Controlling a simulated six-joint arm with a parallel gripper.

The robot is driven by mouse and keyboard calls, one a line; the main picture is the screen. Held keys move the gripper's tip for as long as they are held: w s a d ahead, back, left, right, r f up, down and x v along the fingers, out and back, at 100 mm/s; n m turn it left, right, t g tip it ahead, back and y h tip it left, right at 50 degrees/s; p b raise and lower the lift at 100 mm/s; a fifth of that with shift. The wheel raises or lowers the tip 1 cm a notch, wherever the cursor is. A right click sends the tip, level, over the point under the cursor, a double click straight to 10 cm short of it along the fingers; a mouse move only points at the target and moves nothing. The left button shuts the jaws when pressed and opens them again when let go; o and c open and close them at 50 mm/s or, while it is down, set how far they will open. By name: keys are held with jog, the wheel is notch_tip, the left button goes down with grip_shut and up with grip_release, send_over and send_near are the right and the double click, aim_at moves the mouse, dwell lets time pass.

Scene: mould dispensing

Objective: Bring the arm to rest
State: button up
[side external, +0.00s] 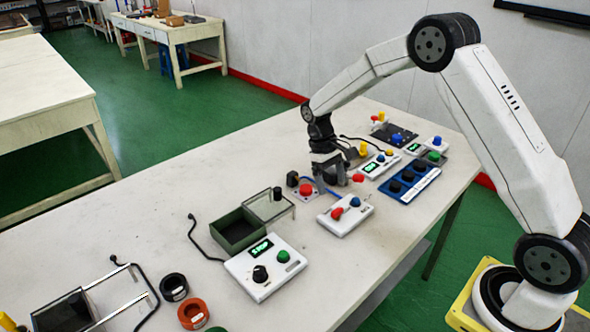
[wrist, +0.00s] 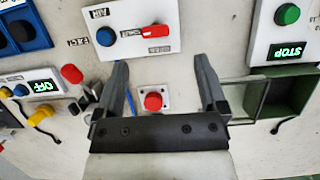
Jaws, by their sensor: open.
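My gripper (side external: 332,172) hangs from the bent arm, pointing down over the middle of the workbench. In the wrist view my gripper (wrist: 162,72) has its two dark fingers wide apart, with nothing held between them. A red push button (wrist: 153,101) on a small white plate shows between the fingers near the gripper body; it also shows in the side view (side external: 305,189), just left of the gripper. The white box with a blue knob and a red lever (wrist: 140,40) lies beyond the fingertips; in the side view this box (side external: 338,224) stands in front of the gripper.
A white box reading STOP (side external: 248,285) stands beside a dark green open bin (side external: 236,246). Near the gripper are a box with a green display (side external: 371,168) and a blue panel with black knobs (side external: 422,183). Bench space (side external: 180,200) at left is clear.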

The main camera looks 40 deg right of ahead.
jog(key=s+a+r+t, duration=0.2)
jog(key=s+a+t, duration=0.1)
jog(key=s, duration=0.5)
jog(key=s+a+r+t, duration=0.2)
jog(key=s+a+t, duration=0.1)
jog(key=s, duration=0.6)
jog(key=shift+a+r, duration=0.15)
jog(key=shift+a, duration=0.3)
